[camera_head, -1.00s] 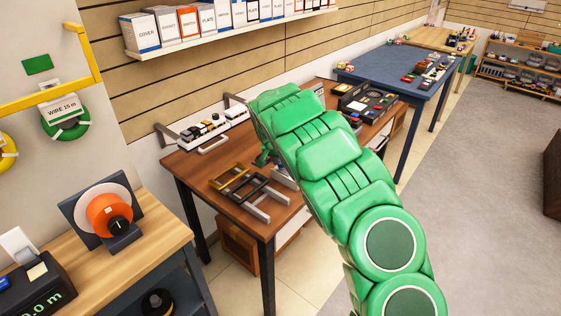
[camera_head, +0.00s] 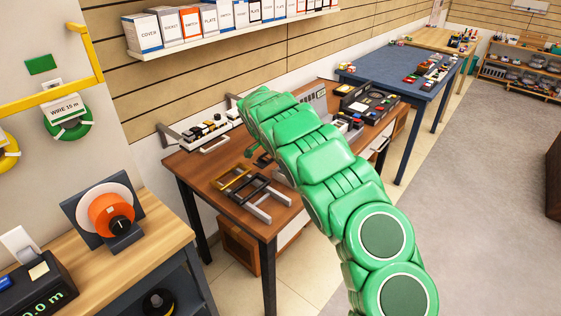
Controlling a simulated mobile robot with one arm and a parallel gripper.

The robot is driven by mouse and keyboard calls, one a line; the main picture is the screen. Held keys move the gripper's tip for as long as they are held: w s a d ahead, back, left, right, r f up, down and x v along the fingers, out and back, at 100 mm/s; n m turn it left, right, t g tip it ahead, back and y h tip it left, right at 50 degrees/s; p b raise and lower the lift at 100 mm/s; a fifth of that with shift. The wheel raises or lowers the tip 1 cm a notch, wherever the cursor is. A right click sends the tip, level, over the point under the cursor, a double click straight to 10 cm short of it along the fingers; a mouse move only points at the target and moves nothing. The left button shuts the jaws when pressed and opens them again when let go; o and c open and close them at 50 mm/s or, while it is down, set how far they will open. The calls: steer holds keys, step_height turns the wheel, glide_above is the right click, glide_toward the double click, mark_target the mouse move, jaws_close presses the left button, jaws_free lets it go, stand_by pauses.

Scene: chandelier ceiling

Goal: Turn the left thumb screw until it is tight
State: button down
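My green arm reaches from the lower right over the brown wooden workbench (camera_head: 212,172) and bends down at its far end. A small green part, seemingly my gripper (camera_head: 262,158), shows low beside the arm, just behind the frames on the bench. Its fingers cannot be made out, and most of it is hidden behind the arm. I cannot pick out the left thumb screw; it is hidden or too small to see. A yellow-brown frame (camera_head: 232,182) and a dark frame with grey bars (camera_head: 262,192) lie at the bench's near side.
A rail of small parts (camera_head: 210,130) stands along the wall. A dark panel with knobs (camera_head: 368,102) sits at the bench's right end. A wooden counter with an orange reel (camera_head: 108,214) is at the lower left. A blue table (camera_head: 400,65) stands beyond; grey floor lies open at right.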

stand_by(0.4)
steer(key=c, duration=0.9)
jaws_free()
steer(key=shift+o, duration=0.2)
steer(key=v, duration=0.7)
steer(key=shift+a+r, duration=0.15)
steer(key=shift+r, duration=0.2)
steer(key=shift+s, duration=0.1)
